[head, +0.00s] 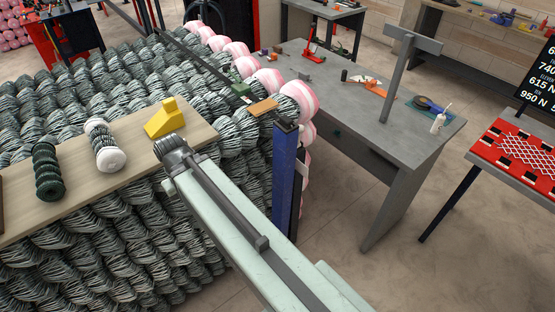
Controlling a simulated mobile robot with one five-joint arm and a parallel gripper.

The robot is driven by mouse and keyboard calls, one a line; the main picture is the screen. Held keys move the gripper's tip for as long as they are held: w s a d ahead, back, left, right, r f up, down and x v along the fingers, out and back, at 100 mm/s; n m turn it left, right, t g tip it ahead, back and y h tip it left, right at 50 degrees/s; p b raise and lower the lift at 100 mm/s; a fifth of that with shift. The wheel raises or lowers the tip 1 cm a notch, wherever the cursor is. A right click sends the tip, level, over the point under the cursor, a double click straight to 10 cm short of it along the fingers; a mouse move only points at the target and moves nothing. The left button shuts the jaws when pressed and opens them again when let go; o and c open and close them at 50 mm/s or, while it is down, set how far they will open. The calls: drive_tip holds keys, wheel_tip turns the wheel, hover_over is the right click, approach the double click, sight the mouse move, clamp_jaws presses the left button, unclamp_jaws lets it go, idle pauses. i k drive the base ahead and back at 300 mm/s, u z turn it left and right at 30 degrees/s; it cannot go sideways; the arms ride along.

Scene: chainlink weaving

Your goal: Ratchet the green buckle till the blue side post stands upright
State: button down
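The green buckle (240,90) sits on a dark strap (205,64) that runs over the stacked wire coils toward the post. The blue side post (285,175) stands at the right edge of the stack. It looks close to vertical in the picture, but I cannot tell its exact lean. The strap's near end comes close to the post's top. My arm crosses the lower middle, in front of the stack and past the post's lower left.
A wooden board (95,180) on the coils carries a yellow wedge block (165,118) and two small rolls. An orange-tan piece (262,107) lies beside the buckle. Pink-and-white rolls (299,99) line the stack's right edge.

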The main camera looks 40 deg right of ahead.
sight(227, 68)
drive_tip(key=u, duration=1.65)
drive_tip(key=k, duration=1.3)
drive_tip(key=z, duration=1.05)
drive_tip(key=i, duration=1.05)
drive_tip(key=u, duration=0.05)
